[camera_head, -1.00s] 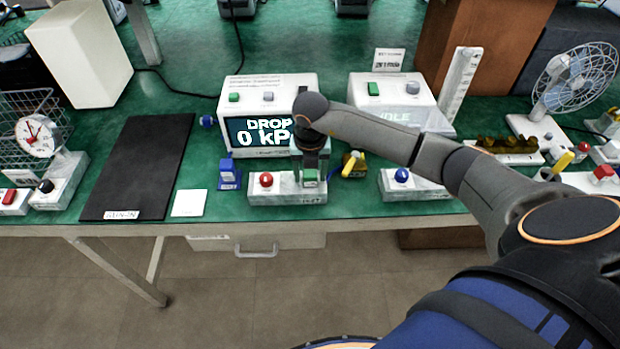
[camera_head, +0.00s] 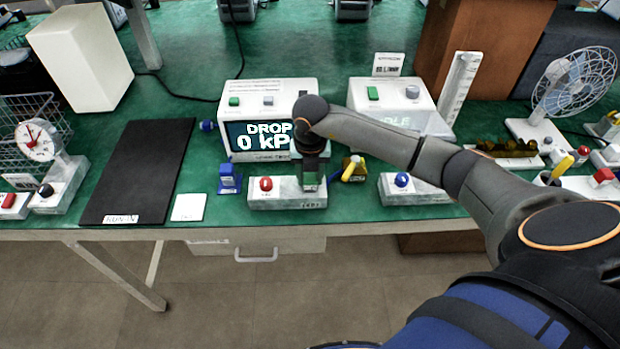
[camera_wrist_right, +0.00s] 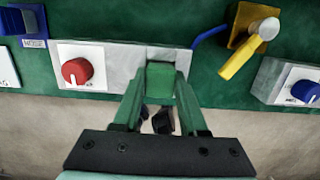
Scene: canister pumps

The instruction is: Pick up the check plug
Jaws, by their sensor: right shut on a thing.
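The green block that I take to be the check plug (camera_wrist_right: 160,76) sits at the right end of a pale grey box with a red knob, in the right wrist view. My right gripper (camera_wrist_right: 160,98) is shut on it, with a finger on each side. In the head view my right gripper (camera_head: 311,172) points down at the right end of the grey box (camera_head: 288,199). The gripper mostly hides the plug there. I cannot tell whether the plug is clear of the box. My left gripper is not in view.
The red knob (camera_head: 266,184) is left of the gripper. A brass-coloured valve with a yellow lever (camera_head: 352,170) stands close on its right. A display unit reading "DROP 0 kPa" (camera_head: 235,140) is behind. A blue-knob box (camera_head: 415,190) is further right. A black mat (camera_head: 140,170) lies left.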

